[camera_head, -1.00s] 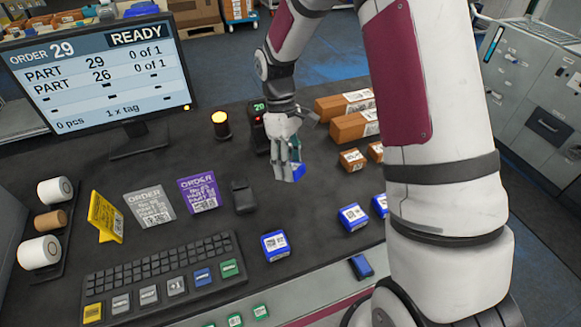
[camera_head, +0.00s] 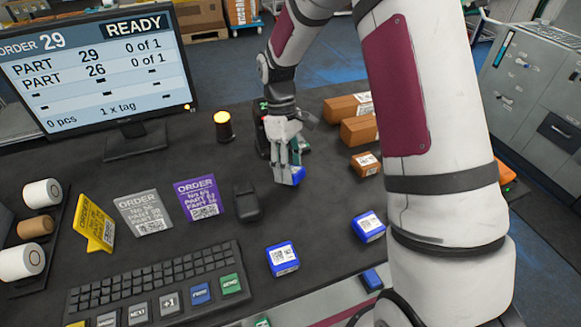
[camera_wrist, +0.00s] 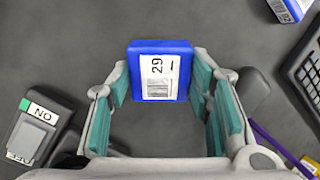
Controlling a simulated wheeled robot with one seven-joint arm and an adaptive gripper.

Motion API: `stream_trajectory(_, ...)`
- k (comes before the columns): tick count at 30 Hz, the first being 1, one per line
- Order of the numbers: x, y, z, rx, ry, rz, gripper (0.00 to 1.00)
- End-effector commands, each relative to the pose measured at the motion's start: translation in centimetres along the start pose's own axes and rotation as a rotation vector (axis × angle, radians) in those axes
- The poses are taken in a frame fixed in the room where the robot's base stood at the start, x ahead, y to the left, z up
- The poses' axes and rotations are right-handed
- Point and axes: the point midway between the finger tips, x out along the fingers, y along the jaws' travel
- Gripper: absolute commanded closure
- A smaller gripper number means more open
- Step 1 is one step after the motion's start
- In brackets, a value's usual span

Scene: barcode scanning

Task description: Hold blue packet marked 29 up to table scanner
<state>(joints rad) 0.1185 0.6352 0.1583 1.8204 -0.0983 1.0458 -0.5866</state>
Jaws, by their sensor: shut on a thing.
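My gripper (camera_head: 289,174) is shut on a blue packet (camera_wrist: 158,68) and holds it between its teal finger pads. In the wrist view the packet's white label faces the camera and reads 29 above a barcode. In the head view only a small blue part of the packet (camera_head: 298,176) shows at the fingertips. The dark table scanner (camera_head: 262,140) stands just behind my gripper and is largely hidden by it. I cannot tell the exact gap between packet and scanner.
The monitor (camera_head: 92,68) reads READY, order 29, with parts 29 and 26 at 0 of 1. Other blue packets (camera_head: 282,259) (camera_head: 368,226) lie in front. Brown boxes (camera_head: 358,131) are right of the gripper. Order cards (camera_head: 200,198) and a keyboard (camera_head: 155,285) are left.

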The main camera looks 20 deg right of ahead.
Motion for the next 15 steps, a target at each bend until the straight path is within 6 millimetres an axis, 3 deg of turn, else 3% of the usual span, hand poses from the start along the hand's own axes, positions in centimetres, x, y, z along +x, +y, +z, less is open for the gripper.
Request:
stream_trajectory(11,-0.1,-0.1,0.1,0.000,0.000,0.000,0.87)
stream_trajectory(15,-0.7,-1.0,1.3,0.000,0.000,0.000,0.87)
